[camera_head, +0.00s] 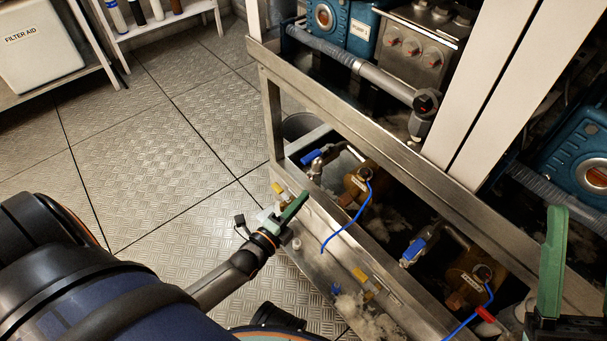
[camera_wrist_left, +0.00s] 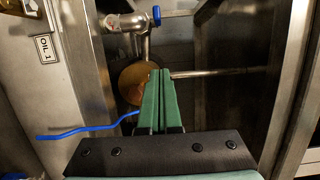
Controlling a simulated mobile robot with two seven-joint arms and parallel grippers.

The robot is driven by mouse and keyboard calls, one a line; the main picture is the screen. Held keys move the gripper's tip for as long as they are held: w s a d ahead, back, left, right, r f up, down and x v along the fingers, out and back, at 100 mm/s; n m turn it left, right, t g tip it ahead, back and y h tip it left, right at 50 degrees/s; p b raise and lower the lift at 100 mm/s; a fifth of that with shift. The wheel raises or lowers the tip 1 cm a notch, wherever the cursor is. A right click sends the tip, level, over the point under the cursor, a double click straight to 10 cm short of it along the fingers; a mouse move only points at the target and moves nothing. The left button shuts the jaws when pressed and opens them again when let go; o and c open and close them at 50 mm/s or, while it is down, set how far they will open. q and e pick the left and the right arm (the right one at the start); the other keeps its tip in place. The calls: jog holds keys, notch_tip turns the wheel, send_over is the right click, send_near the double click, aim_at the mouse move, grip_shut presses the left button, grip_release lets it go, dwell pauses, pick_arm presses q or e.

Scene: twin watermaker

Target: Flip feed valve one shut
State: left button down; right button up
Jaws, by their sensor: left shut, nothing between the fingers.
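Two blue-handled valves sit inside the steel frame in the head view: an upper-left one (camera_head: 313,156) and a lower-right one (camera_head: 413,250). I cannot read which is feed valve one. My left gripper (camera_head: 298,205), with green fingers, is shut and empty in front of the frame's lower rail, below and left of the upper-left valve and apart from it. In the left wrist view, the shut fingers (camera_wrist_left: 160,75) point towards a blue-handled valve (camera_wrist_left: 127,22) on a pipe beyond them. My right gripper (camera_head: 553,260) shows only partly at the right edge; its opening is unclear.
A yellow-handled valve (camera_head: 278,188) is close to the left gripper. An "OIL 1" label (camera_wrist_left: 45,47) is at left. Floor (camera_head: 160,150) is clear at left.

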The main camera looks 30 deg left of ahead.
aim_at(317, 153)
pick_arm(q)
jog(key=w+a+b, duration=0.3)
jog(key=w+b, duration=0.2)
jog(key=w, duration=0.5)
pick_arm(e)
jog(key=f, duration=0.6)
jog(key=shift+w+a, duration=0.15)
jog(key=shift+a, duration=0.2)
jog(key=shift+r+h, duration=0.2)
jog(key=shift+h, duration=0.1)
